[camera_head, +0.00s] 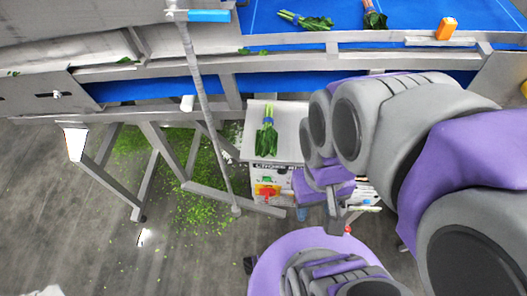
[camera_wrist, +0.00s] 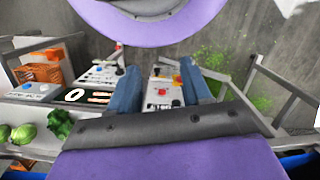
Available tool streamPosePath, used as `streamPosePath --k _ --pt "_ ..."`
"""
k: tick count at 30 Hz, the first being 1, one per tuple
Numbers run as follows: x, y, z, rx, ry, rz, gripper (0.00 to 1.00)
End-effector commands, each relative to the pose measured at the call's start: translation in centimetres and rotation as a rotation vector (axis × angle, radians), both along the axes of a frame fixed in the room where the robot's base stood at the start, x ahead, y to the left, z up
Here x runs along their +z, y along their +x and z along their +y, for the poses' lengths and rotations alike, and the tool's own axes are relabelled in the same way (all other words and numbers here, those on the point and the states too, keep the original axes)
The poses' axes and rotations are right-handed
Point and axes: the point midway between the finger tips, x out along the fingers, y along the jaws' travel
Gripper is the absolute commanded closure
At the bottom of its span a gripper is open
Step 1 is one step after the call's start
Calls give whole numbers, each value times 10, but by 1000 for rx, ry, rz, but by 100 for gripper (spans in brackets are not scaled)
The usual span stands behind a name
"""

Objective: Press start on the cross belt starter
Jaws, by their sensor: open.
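A white control box (camera_head: 255,172) stands under the belt frame, with dark lettering I cannot read fully and a red and yellow part on its front. In the wrist view, a white panel (camera_wrist: 151,103) with small blue and red buttons shows between my fingers, with an orange-yellow part behind it. I cannot tell for sure which box is the cross belt starter. My gripper (camera_wrist: 160,86) is open and empty, its two blue fingers apart on either side of this panel. In the head view my arm hides much of the gripper and the box's right side.
Other button panels (camera_wrist: 100,77) stand to the left in the wrist view, near an orange crate (camera_wrist: 40,72) and green heads (camera_wrist: 22,134). A metal belt frame (camera_head: 165,160) stands left. Floor is open at lower left.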

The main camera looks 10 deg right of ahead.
Motion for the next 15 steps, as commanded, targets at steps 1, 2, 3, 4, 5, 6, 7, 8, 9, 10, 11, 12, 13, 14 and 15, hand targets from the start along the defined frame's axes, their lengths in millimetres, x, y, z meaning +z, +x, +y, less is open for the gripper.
streamPosePath --k 1,2,3,4,5,6,7,8,9,10,11,12,13,14,15 --pt "0 0 0 0 0 0 57" --pt "0 0 0 0 0 0 60" --pt "0 0 0 0 0 0 63" --pt "0 0 0 0 0 0 66" --pt "0 0 0 0 0 0 69" --pt "0 0 0 0 0 0 73" --pt "0 0 0 0 0 0 76" --pt "0 0 0 0 0 0 79" --pt "0 0 0 0 0 0 82" --pt "0 0 0 0 0 0 85" --pt "0 0 0 0 0 0 88" --pt "0 0 0 0 0 0 92" --pt "0 0 0 0 0 0 95" --pt "0 0 0 0 0 0 98" --pt "0 0 0 0 0 0 100"
